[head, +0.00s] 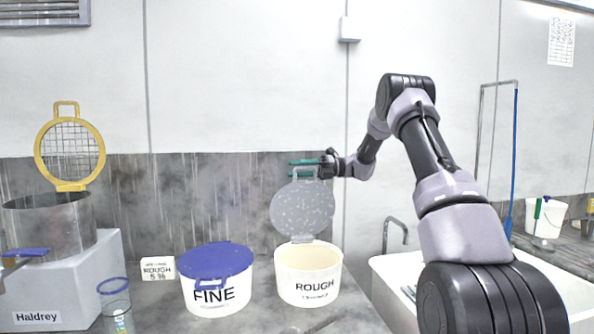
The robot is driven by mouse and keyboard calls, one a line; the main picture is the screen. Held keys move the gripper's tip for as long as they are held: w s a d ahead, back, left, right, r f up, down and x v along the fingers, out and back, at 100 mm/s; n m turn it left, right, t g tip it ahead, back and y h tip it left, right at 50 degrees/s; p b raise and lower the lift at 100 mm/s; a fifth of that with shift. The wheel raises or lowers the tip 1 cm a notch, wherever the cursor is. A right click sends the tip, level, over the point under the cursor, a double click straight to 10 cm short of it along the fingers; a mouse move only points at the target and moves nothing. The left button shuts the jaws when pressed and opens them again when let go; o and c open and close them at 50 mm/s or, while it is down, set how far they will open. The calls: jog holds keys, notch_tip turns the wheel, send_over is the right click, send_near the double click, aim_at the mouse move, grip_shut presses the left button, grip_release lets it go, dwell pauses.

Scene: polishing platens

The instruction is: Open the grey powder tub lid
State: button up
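The grey powder tub is the white tub marked ROUGH (309,288), standing on the counter with its mouth uncovered. Its speckled grey lid (303,209) stands upright at the back rim, with its loop handle at the top. My gripper (304,168) is at that handle, reaching in from the right. Its two teal fingers lie one above the other, with the handle's top bar seemingly between them. I cannot tell whether they press on the bar or stand apart from it.
A white FINE tub (215,297) with a blue lid (214,261) stands to the left. A small ROUGH card (158,268) is behind it. A Haldrey machine (70,285) with a raised yellow-framed mesh guard (70,148) is far left. A white sink (385,268) is right.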

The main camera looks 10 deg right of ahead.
jog(key=d, duration=1)
jog(key=shift+d, duration=0.4)
